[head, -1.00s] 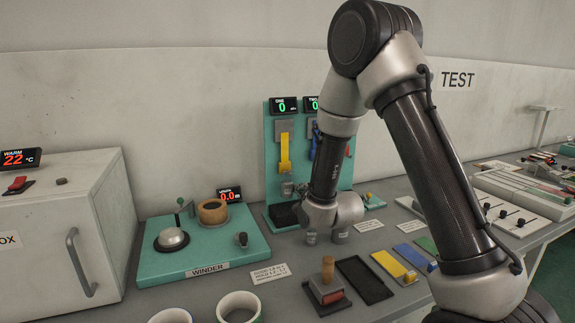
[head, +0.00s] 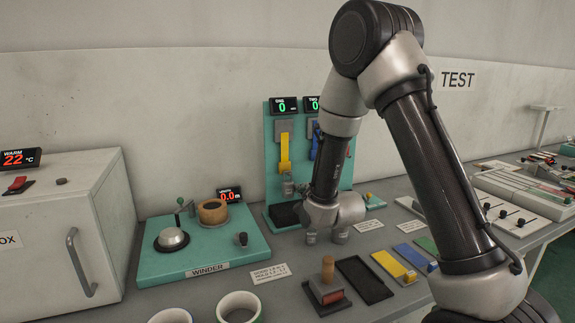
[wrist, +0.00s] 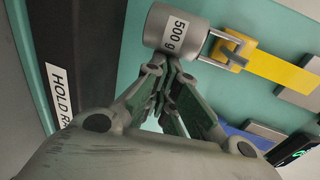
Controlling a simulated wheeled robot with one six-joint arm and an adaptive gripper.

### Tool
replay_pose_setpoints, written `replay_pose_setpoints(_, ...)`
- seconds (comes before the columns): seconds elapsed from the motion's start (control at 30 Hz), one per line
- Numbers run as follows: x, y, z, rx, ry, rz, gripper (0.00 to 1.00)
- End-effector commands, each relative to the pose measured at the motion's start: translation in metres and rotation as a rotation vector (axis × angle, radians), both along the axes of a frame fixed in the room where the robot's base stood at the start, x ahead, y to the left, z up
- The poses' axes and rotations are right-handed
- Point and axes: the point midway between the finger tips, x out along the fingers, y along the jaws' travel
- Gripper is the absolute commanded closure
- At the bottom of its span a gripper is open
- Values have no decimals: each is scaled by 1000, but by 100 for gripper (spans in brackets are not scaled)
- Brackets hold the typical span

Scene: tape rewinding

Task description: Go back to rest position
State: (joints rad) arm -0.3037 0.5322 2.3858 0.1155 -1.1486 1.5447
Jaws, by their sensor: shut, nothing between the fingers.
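My gripper (wrist: 166,80) is shut and empty in the wrist view, its fingertips together just below the grey 500 g weight (wrist: 172,30). I cannot tell whether the tips touch it. The weight hangs by a metal hook from the yellow tape strip (wrist: 278,70). In the head view the weight (head: 287,188) shows below the yellow strip (head: 285,153) on the teal test stand (head: 271,150). My wrist is in front of the stand there, and the fingers are hidden.
The winder (head: 150,262) with its wooden spool (head: 213,211) stands left of the stand. The white warm box (head: 50,240) is at far left. A stamp-like block (head: 327,285), a black tray (head: 363,279) and coloured strips (head: 393,265) lie in front. Tape rolls (head: 240,304) sit at the front edge.

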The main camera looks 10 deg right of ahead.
Motion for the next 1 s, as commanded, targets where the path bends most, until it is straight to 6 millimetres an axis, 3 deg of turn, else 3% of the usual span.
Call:
replay_pose_setpoints(0.5,0,-1,1,-2,1,0,100)
replay_pose_setpoints(0.7,-6,-13,21,-108,43,13,100)
replay_pose_setpoints(0.87,-34,-41,57,-345,148,73,100)
replay_pose_setpoints(1.0,-79,-69,84,-572,255,168,100)
